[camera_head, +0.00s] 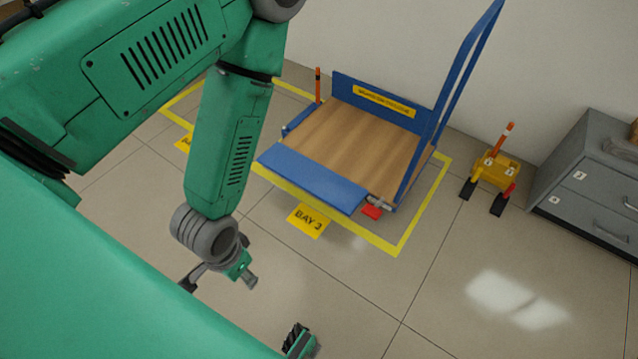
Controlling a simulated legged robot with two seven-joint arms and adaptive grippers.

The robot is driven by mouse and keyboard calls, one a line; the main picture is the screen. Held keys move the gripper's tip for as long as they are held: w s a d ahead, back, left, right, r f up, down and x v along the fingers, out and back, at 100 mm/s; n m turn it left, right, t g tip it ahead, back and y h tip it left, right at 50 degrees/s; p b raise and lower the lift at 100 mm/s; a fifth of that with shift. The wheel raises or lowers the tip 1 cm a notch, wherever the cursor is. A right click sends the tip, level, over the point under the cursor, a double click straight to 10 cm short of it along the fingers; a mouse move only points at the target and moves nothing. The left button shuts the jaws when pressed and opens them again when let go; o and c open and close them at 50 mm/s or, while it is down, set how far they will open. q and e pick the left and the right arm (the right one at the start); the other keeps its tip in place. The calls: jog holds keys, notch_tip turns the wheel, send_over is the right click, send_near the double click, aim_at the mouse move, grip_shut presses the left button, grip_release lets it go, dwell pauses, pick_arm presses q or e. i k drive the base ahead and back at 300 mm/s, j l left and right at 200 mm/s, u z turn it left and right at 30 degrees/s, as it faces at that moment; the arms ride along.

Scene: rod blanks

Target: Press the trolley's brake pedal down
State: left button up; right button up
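The trolley has a wooden deck (350,135), blue edges and a tall blue handle (462,75) at its right. A small red pedal (372,212) sticks out low at its front right corner, beside a grey cylindrical part (380,202). I cannot tell whether it is up or down. My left gripper (220,283) hangs over the floor, left of and nearer than the trolley, well apart from the pedal. Its fingers look spread and empty. A green part with a black ribbed pad shows at the bottom edge; it may be my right gripper (300,342), mostly hidden.
A yellow floor outline (398,250) with a "BAY 2" label (309,220) surrounds the trolley. A yellow stand with orange-and-white post (493,168) and a grey drawer cabinet (590,190) stand at the right. Floor in front of the pedal is clear.

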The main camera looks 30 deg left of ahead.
aim_at(372, 211)
jog(key=u, duration=0.45)
jog(key=i+l+u, duration=0.25)
jog(key=i+l, duration=0.2)
jog(key=i+l+u, duration=0.3)
jog(key=i+l, duration=0.15)
